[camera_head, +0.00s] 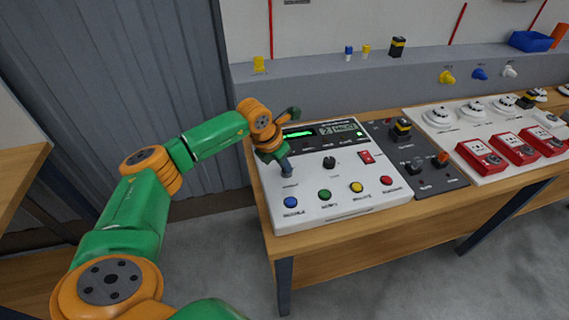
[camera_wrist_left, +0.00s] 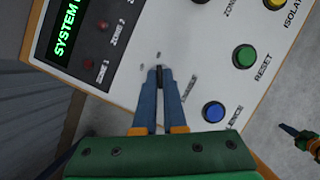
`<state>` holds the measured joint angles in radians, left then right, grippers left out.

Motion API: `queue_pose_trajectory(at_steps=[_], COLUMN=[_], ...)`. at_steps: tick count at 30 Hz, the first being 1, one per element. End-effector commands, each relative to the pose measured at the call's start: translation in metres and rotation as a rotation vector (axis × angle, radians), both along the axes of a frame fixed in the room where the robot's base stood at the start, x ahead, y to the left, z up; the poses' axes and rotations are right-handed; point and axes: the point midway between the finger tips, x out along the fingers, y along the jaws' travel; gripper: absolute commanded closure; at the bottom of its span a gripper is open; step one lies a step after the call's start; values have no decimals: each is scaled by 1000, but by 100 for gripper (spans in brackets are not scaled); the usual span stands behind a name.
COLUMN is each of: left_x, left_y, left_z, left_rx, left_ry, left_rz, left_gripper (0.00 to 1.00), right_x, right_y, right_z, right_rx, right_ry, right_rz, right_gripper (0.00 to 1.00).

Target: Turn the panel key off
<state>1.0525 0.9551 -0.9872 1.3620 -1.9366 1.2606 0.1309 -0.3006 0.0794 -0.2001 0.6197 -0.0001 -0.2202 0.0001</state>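The white control panel (camera_head: 310,200) lies on the wooden bench, with a green-lit display at its top left. The panel key (camera_wrist_left: 160,76) is a small dark piece on the panel's left part, seen between my fingertips in the left wrist view. In the head view my gripper hides it. My left gripper (camera_head: 287,170) points down at the panel, and it also shows in the left wrist view (camera_wrist_left: 160,85). Its blue fingers close in on both sides of the key. What seems to be my right gripper (camera_wrist_left: 290,131) shows small at the right edge of the left wrist view; its finger state is unclear.
Blue (camera_head: 291,202), green (camera_head: 324,195), yellow (camera_head: 356,187) and red (camera_head: 386,180) buttons line the panel's front. A black knob (camera_head: 329,163) and a red switch (camera_head: 366,157) sit right of my gripper. A dark panel (camera_head: 430,180) and red call points (camera_head: 480,157) stand further right.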

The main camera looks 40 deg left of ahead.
Motion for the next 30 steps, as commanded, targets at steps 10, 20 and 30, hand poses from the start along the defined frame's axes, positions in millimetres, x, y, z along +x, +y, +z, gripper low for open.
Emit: queue_pose_trajectory(at_steps=[10, 20, 30], left_x=[0, 0, 1], left_y=[0, -1, -4], left_z=[0, 0, -1], left_rx=[-1, 0, -2], left_ry=[-1, -2, -5], left_rz=[6, 152, 464], left_gripper=[100, 100, 100], right_x=[1, 1, 1], right_y=[0, 0, 0], right_z=[0, -4, -17], right_rx=[0, 0, -1], right_ry=[-1, -2, -1], right_rz=[0, 0, 0], right_gripper=[100, 100, 100])
